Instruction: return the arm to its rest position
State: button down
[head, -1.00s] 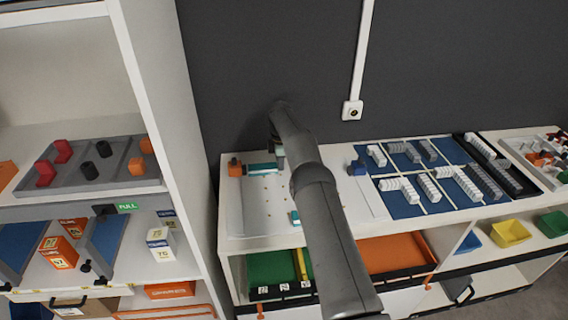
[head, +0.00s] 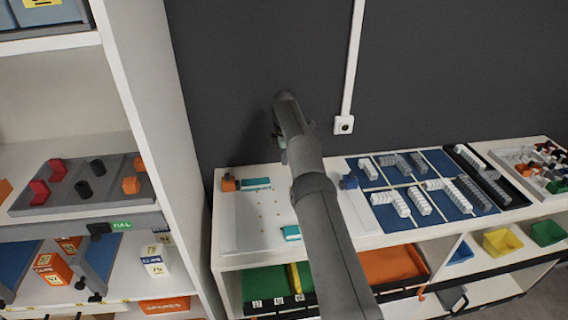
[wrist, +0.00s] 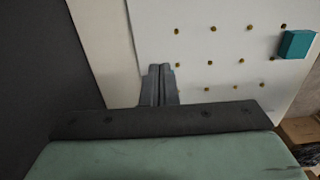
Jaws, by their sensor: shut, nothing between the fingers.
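My arm reaches up from the bottom of the head view and bends down to my gripper (head: 282,154), which is partly hidden by the arm. It hangs above the white pegged board (head: 245,225). In the wrist view my gripper (wrist: 160,68) shows its two fingers together, with nothing between them. The board (wrist: 216,45) lies below the fingers, apart from them.
On the board are a teal bar (head: 257,183) and a teal block (head: 291,232). An orange block (head: 229,183) is at its left corner. Blue panels (head: 408,172) with grey and white pieces lie right. A tall shelf (head: 150,110) stands left; the dark wall (head: 240,80) is behind.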

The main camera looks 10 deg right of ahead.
jog(key=s+a+r+m+b, duration=0.1)
jog(key=s+r+m, duration=0.15)
jog(key=r, duration=0.25)
jog(key=s+a+r+m, duration=0.1)
jog(key=s+a+r, duration=0.15)
jog(key=r, duration=0.35)
jog(key=s+r+m+b, duration=0.1)
jog(key=s+r+m, duration=0.2)
jog(key=s, duration=0.4)
jog(key=s+r+m, duration=0.2)
jog(key=s+r, duration=0.1)
jog(key=s, duration=0.5)
jog(key=s+f+m, duration=0.3)
jog(key=s, duration=0.7)
jog(key=s+f+m+b, duration=0.1)
jog(key=s+f+m, duration=0.2)
jog(key=s, duration=0.8)
jog(key=s+f+m+t+b, duration=0.1)
jog(key=s+f+m, duration=0.2)
jog(key=s, duration=0.8)
